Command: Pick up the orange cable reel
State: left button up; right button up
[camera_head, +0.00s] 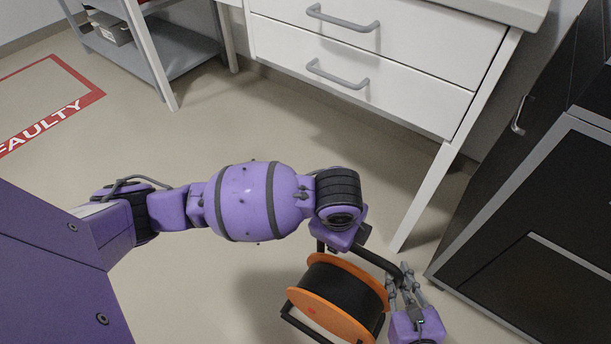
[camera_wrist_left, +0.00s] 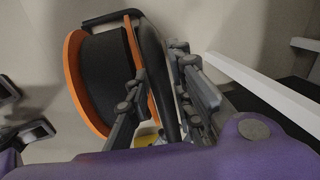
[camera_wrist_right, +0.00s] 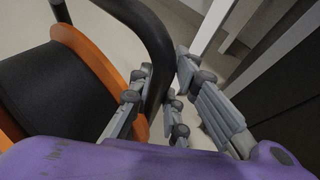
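The orange cable reel (camera_head: 326,306) has orange side discs, a black wound drum and a black tube frame. It is at the bottom centre of the head view, tilted in the picture; I cannot tell whether its frame touches the floor. It also shows in the left wrist view (camera_wrist_left: 103,75) and the right wrist view (camera_wrist_right: 50,88). My right gripper (camera_head: 402,275) is shut on the frame's black bar, which runs between its fingers (camera_wrist_right: 163,62). My left gripper (camera_wrist_left: 158,64) is shut on the same bar; in the head view its own wrist hides it.
A white drawer cabinet (camera_head: 385,45) with grey handles stands behind the reel, its leg (camera_head: 425,200) close to my right gripper. A black cabinet (camera_head: 540,215) stands at right. A grey shelf (camera_head: 165,45) is at upper left. The floor at left is clear, with a red-marked FAULTY area (camera_head: 45,122).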

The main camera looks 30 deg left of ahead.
aim_at(379, 261)
pick_arm(q)
jog(key=shift+w+r, duration=0.1)
jog(key=shift+r, duration=0.05)
grip_shut()
pick_arm(e)
grip_shut()
pick_arm(q)
jog(key=shift+w+d+r, duration=0.1)
jog(key=shift+w, duration=0.05)
pick_arm(e)
jog(key=shift+w+a+r, duration=0.1)
jog(key=shift+r, duration=0.1)
pick_arm(q)
jog(key=shift+r, duration=0.1)
jog(key=shift+r, duration=0.1)
pick_arm(e)
jog(key=shift+r, duration=0.2)
